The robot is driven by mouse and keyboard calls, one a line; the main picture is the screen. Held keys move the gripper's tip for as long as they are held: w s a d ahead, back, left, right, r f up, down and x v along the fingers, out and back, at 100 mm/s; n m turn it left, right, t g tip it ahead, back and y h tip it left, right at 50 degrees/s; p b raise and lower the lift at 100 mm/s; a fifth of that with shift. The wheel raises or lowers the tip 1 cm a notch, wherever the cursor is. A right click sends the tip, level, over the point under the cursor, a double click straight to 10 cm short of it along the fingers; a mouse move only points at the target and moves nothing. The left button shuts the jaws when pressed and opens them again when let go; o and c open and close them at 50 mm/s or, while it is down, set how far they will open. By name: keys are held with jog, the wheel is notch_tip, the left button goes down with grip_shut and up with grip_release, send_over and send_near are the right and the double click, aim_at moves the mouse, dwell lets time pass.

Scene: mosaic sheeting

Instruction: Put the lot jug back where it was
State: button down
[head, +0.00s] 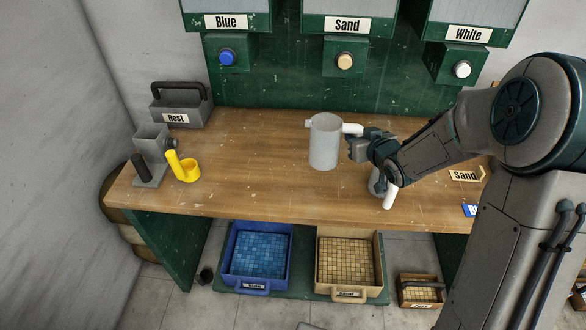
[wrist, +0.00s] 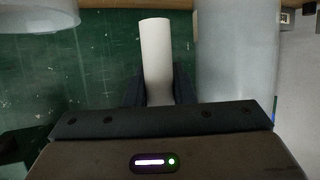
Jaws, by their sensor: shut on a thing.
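A tall pale grey jug (head: 325,148) with a white handle (head: 352,129) is over the middle of the workbench (head: 250,165). I cannot tell if its base touches the top. My gripper (head: 355,143) is at its right side, shut on the white handle, which stands between the fingers in the wrist view (wrist: 157,55). A large grey cylindrical body (wrist: 237,60) is close on the right there. A second grey jug (head: 375,183) with a white handle (head: 389,198) stands near the front edge, partly hidden by my arm. No label marks either jug as the lot jug.
A "Sand" card (head: 466,175) and a blue card (head: 470,210) lie at the right. A grey stand (head: 150,180), yellow cup (head: 187,172) and "Rest" caddy (head: 178,112) are at the left. Blue (head: 233,285) and sand (head: 378,285) tile trays sit below. The bench's left middle is clear.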

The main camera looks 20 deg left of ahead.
aim_at(312, 152)
jog(key=a+f, duration=0.2)
jog(key=a, duration=0.1)
jog(key=s+a+f+p, duration=0.1)
jog(key=a+f, duration=0.1)
jog(key=a, duration=0.2)
jog(key=a+f, duration=0.2)
jog(key=a, duration=0.2)
jog(key=shift+s+f+p, duration=0.2)
jog(key=shift+s+p, duration=0.15)
jog(key=shift+s, duration=0.05)
jog(key=shift+a+f, duration=0.15)
jog(key=shift+a, duration=0.05)
notch_tip(312, 152, down, 4)
jog(key=shift+r+p, duration=0.25)
jog(key=shift+p, duration=0.3)
jog(key=shift+f, duration=0.2)
jog(key=shift+f+b, duration=0.2)
jog(key=shift+b, duration=0.1)
jog(key=c, duration=1.2)
grip_release()
jog(key=shift+r, duration=0.1)
